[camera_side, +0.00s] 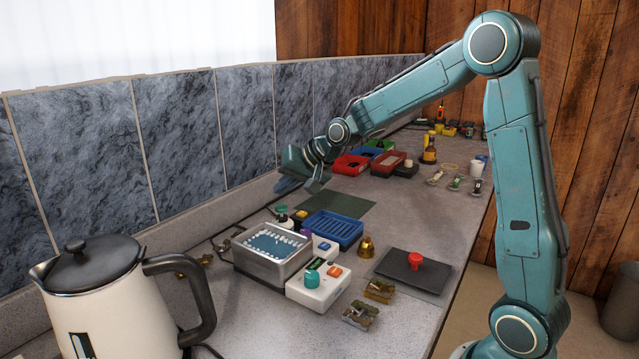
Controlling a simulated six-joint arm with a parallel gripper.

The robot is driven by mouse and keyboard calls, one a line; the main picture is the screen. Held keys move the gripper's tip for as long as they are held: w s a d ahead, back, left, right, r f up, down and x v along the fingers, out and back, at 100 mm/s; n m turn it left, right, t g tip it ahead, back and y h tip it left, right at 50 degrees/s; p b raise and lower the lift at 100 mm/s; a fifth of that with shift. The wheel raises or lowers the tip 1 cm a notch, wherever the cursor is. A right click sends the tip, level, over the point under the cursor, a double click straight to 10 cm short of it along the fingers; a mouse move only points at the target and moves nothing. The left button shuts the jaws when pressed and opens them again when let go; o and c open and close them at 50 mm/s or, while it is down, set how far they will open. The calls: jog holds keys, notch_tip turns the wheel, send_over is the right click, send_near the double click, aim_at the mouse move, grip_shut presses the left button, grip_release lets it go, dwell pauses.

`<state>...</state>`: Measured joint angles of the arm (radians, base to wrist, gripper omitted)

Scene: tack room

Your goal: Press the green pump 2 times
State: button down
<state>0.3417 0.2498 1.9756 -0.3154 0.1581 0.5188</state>
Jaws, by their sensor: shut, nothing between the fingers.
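A small pump bottle with a green top (282,210) stands behind the metal tray, toward the wall; its lower part is partly hidden by the tray. A teal-green knob (312,276) sits on a white box in front of the tray. My gripper (298,185) is shut and empty. It is in the air above the back of the counter, above the green-topped bottle in the picture and apart from it.
The metal tray (249,264), a blue tray (343,229), a brass bell (366,247) and a red knob (415,259) on a dark plate (436,277) crowd the counter. A kettle (98,300) stands front left. A dark green mat (350,206) lies bare behind.

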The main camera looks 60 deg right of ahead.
jog(key=shift+r, duration=2.3)
jog(key=shift+r, duration=0.1)
notch_tip(320, 180, up, 6)
send_over(285, 208)
jog(key=shift+d, duration=0.1)
jog(key=s+a+n+g, duration=0.15)
jog(key=s+a, duration=0.25)
jog(key=s, duration=0.4)
jog(key=s+a+n, duration=0.3)
jog(key=s+a, duration=0.1)
jog(key=s, duration=0.5)
jog(key=s+f+n, duration=0.1)
jog(key=s+f, duration=0.1)
jog(key=s, duration=0.3)
jog(key=s+a+f+n+g, duration=0.1)
jog(key=s+f, duration=0.1)
jog(key=s, duration=0.3)
jog(key=s+f+n+g+h, duration=0.1)
jog(key=s+f, duration=0.1)
jog(key=s, duration=0.4)
jog(key=shift+a+f, duration=0.3)
jog(key=shift+f, duration=0.05)
